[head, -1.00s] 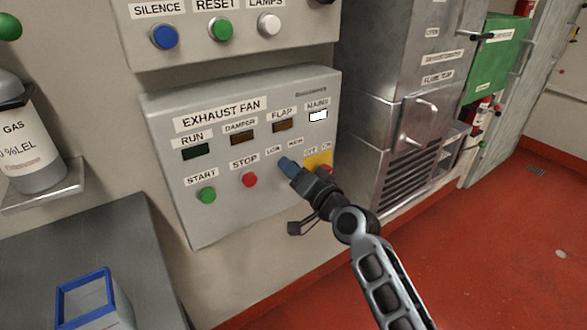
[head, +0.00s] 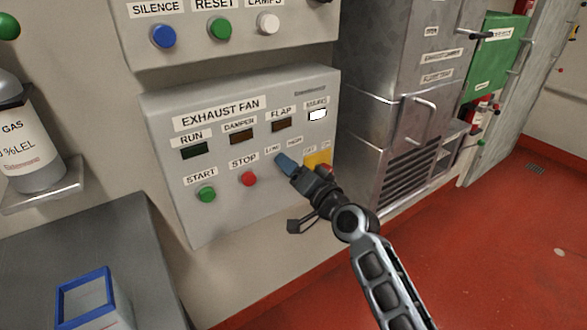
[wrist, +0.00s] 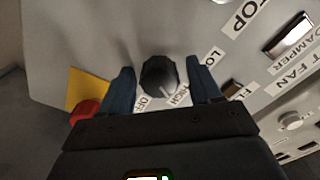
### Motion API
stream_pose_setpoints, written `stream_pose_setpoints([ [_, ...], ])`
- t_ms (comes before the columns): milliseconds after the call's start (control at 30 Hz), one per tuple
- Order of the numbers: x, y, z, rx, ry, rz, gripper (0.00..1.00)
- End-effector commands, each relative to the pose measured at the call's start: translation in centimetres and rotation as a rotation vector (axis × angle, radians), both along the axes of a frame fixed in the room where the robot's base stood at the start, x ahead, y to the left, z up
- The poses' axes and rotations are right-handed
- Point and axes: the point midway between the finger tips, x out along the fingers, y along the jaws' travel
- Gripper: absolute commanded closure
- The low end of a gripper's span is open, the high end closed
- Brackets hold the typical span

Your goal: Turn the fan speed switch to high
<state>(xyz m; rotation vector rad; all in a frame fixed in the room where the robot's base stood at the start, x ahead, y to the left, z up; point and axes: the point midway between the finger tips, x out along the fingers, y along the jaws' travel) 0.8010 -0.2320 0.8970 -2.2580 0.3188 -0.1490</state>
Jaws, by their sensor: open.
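The fan speed switch is a black round knob (wrist: 159,76) in the wrist view, between the LOW label (wrist: 213,56) and the HIGH label (wrist: 179,96). A pale mark shows on its side towards HIGH. My gripper (wrist: 159,72) is open, with one blue finger on each side of the knob. Small gaps seem to show between fingers and knob, but contact is hard to tell. In the head view my gripper (head: 285,164) is at the exhaust fan panel (head: 225,215), just below the LOW and HIGH labels, and hides the knob.
A red switch on a yellow plate (head: 319,160) sits close to the right of my gripper. The red STOP button (head: 249,179) and green START button (head: 207,194) are to the left. A grey metal cabinet (head: 375,60) stands right of the panel.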

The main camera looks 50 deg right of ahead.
Motion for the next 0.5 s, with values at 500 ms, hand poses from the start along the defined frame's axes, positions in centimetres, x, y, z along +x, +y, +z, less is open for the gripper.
stream_pose_setpoints([
  [500,-6.0,1.8,-0.3,0.000,0.001,0.001,0.37],
])
